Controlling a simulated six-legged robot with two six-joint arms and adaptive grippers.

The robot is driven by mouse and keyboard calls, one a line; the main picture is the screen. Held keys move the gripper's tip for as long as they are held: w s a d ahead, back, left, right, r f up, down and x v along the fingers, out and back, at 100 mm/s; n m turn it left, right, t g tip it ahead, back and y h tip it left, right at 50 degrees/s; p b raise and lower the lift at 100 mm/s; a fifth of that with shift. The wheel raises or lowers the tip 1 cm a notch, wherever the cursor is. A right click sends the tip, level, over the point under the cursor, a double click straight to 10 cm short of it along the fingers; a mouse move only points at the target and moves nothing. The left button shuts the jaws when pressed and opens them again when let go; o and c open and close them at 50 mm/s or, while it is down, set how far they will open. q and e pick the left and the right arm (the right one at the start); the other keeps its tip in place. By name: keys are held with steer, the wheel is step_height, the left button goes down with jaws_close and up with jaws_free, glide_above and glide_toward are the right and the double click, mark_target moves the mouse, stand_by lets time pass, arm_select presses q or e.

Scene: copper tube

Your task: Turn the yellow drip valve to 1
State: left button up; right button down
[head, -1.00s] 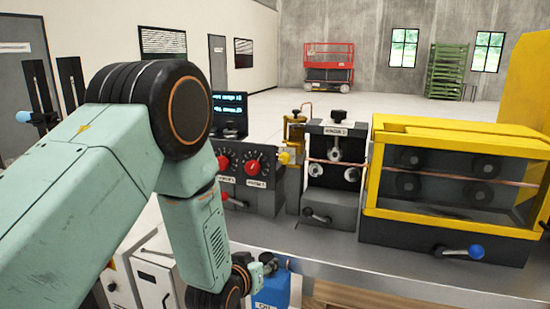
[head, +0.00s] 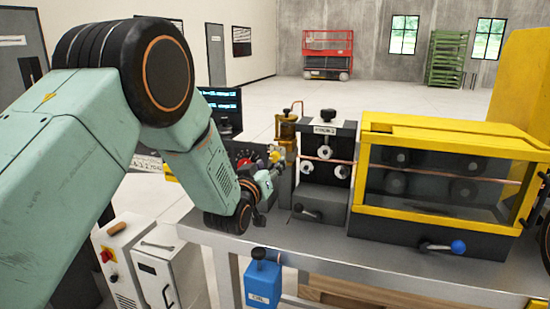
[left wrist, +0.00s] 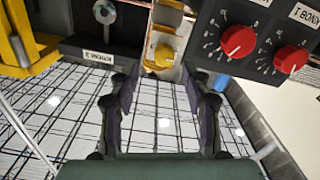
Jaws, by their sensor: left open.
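The yellow drip valve (left wrist: 163,54) is a small round yellow knob in the left wrist view, on a pale upright mount. In the head view my gripper partly hides the area around it. My left gripper (left wrist: 164,80) is open and empty. Its two dark fingers lie on either side of the knob's line, and the knob shows in the gap just beyond the fingertips. In the head view my left gripper (head: 272,168) reaches the brass oiler (head: 287,130) from the left. I cannot read the valve's setting. My right gripper is not in view.
A control box with red knobs (left wrist: 238,41) sits close right of the fingers in the wrist view. The grey roller stand (head: 326,155) and the yellow-framed machine (head: 440,125) stand to the right in the head view.

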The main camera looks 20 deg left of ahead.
mark_target(274, 159)
arm_select(q)
steer(key=w, duration=0.2)
steer(key=w+a, duration=0.1)
steer(key=w, duration=0.1)
steer(key=shift+f, duration=0.3)
steer(key=shift+w+d, duration=0.1)
steer(key=shift+w, duration=0.05)
steer(key=shift+w+d+r+p, duration=0.25)
steer(key=shift+d+p, duration=0.05)
steer(key=shift+d, duration=0.1)
steer(key=shift+w+a+f, duration=0.25)
steer(key=shift+w+a, duration=0.05)
steer(key=shift+c, duration=0.9)
steer(key=shift+s+d+r, duration=0.2)
steer(key=shift+s+d, duration=0.05)
steer(key=c, duration=0.4)
steer(key=shift+a, duration=0.1)
jaws_close()
